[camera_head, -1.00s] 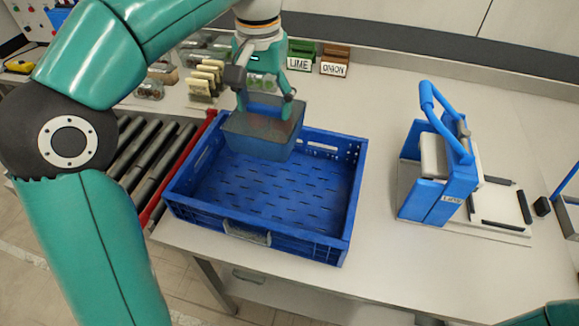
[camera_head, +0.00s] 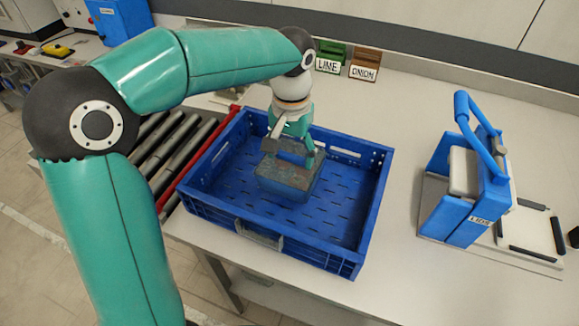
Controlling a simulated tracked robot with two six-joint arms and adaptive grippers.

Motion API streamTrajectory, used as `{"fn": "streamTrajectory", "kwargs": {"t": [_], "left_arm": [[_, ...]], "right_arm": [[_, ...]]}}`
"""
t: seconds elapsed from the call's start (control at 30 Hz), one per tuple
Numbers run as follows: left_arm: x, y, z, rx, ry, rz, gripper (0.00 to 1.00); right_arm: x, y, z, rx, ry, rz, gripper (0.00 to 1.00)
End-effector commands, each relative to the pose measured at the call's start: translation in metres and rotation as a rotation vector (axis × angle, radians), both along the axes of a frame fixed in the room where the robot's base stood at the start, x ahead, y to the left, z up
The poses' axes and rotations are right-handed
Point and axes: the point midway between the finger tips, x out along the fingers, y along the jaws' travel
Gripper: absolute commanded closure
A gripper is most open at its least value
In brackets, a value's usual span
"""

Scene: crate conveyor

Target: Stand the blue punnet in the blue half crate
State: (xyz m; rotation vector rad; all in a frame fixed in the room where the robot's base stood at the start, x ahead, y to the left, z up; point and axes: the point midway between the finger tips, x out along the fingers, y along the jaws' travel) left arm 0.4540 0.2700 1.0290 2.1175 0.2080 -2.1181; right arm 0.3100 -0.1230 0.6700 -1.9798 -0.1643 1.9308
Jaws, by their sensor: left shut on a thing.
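The blue half crate (camera_head: 264,243) stands on the white table, open at the top, with a slotted floor. The blue punnet (camera_head: 289,184) is inside the crate's walls, near the middle and toward the back. It looks upright; I cannot tell whether its base touches the crate floor. My left gripper (camera_head: 291,152) comes down from above and is shut on the punnet's upper part. The gripper and arm hide some of the punnet's far side. My right gripper is not in view.
A roller conveyor (camera_head: 172,150) with a red rail (camera_head: 195,162) lies left of the crate. A blue device with a handle (camera_head: 470,185) stands to the right. Green LIME (camera_head: 329,58) and brown ONION (camera_head: 364,65) boxes stand behind. Bare table lies between crate and device.

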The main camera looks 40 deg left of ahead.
Motion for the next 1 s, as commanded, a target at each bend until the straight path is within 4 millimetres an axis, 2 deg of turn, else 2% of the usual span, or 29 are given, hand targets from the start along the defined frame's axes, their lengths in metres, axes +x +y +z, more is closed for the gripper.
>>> {"fn": "streamTrajectory", "kwargs": {"t": [0.13,0.4,0.77,0.8,0.93,1.0], "left_arm": [[0.0,0.0,-0.01,0.001,0.001,0.0,0.78],[0.0,0.0,-0.044,0.0,0.002,-0.001,0.78],[0.0,0.0,-0.048,0.0,-0.001,-0.001,0.78],[0.0,0.0,-0.048,0.0,0.0,-0.001,0.26],[0.0,0.0,-0.048,0.0,0.0,-0.001,0.04],[0.0,0.0,-0.048,0.0,0.0,-0.001,0.04]], "right_arm": [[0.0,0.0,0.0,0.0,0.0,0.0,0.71],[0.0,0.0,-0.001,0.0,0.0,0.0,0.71],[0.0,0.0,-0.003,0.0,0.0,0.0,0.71],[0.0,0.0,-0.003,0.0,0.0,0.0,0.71],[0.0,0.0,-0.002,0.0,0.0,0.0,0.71],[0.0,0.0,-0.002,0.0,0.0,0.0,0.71]]}}
